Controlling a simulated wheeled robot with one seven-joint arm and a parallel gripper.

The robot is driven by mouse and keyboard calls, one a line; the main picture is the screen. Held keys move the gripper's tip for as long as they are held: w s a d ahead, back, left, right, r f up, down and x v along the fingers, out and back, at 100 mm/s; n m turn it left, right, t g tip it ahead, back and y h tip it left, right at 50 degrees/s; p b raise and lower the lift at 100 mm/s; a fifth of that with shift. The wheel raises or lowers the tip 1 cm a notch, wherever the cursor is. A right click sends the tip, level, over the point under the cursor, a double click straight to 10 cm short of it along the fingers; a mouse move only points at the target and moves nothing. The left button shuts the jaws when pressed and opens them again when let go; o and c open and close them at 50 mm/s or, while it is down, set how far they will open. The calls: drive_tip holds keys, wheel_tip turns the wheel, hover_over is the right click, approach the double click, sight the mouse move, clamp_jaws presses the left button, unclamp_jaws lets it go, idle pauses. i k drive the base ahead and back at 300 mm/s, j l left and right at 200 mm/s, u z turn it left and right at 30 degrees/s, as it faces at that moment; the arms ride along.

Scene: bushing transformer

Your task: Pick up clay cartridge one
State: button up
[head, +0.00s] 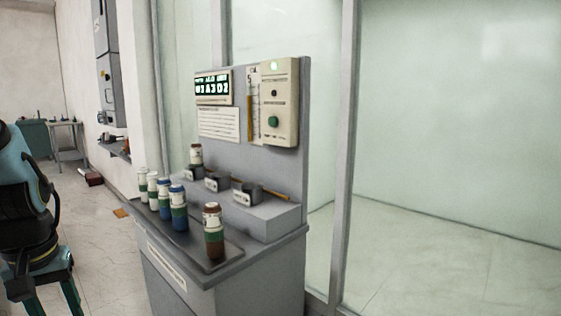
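Several capped cartridges stand upright on the grey bench. One with a brown cap, green band and brown base (213,232) is at the front right of the dark tray (222,257). Another with a brown top (196,155) stands farther back, at the leftmost holder. Their labels are too small to read, so I cannot tell which is clay cartridge one. My gripper (44,300) is at the lower left, pointing down, with its two fingers apart and nothing seen between them. It is well left of the bench, and its fingertips are partly cut off by the frame.
Blue-based cartridges (179,208) and white-capped, green-based ones (143,186) share the tray. Holders (247,194) sit on a raised block behind. A panel (279,102) with a green light rises at the back. A glass wall stands right. Open floor (100,250) lies between my arm and the bench.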

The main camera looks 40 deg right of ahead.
sight(196, 152)
drive_tip(key=i+j+z, duration=0.25)
drive_tip(key=i+z, duration=0.15)
drive_tip(key=i+j+z, duration=0.65)
drive_tip(key=j+z, duration=0.15)
drive_tip(key=i+j+z, duration=0.2)
drive_tip(key=j+z, duration=0.2)
drive_tip(key=j, duration=0.2)
